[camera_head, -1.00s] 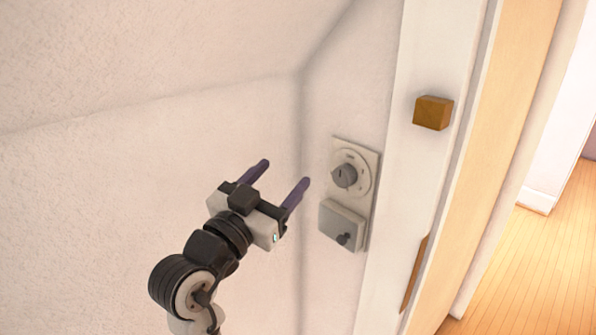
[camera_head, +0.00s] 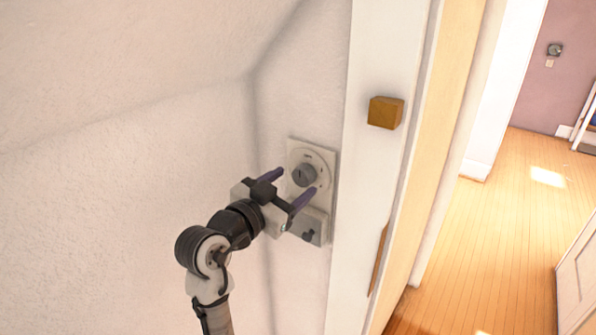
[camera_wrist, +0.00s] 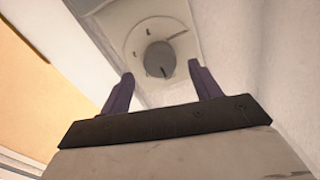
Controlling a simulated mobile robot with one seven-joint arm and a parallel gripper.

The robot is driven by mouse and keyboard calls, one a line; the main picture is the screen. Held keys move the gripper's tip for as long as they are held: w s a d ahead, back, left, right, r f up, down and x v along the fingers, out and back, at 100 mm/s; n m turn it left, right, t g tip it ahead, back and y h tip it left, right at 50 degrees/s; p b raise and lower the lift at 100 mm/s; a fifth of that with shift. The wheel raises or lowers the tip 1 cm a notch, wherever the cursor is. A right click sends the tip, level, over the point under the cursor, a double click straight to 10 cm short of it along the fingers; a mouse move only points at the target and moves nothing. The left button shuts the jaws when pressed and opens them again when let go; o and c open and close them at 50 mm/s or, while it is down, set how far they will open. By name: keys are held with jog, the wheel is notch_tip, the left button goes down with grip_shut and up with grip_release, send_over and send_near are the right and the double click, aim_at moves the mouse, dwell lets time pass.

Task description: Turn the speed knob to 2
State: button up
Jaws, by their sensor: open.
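The grey round speed knob (camera_head: 304,174) sits on a pale dial on a wall plate (camera_head: 326,160) beside the door frame. In the wrist view the knob (camera_wrist: 160,58) has a dark pointer line and lies ahead of the fingertips, between their lines. My gripper (camera_head: 297,182) is open and empty, its two purple fingers pointing toward the plate. In the wrist view the gripper (camera_wrist: 160,80) shows its fingers spread to either side below the knob. I cannot read the dial's numbers.
A grey box with a small dark knob (camera_head: 308,235) is on the plate below the dial, partly behind my gripper. A brown wooden block (camera_head: 385,112) is on the white door frame (camera_head: 372,60). Wooden floor (camera_head: 500,230) lies open through the doorway at right.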

aim_at(300, 178)
jog(key=shift+p+x, duration=0.35)
jog(key=shift+x, duration=1.25)
jog(key=c, duration=1)
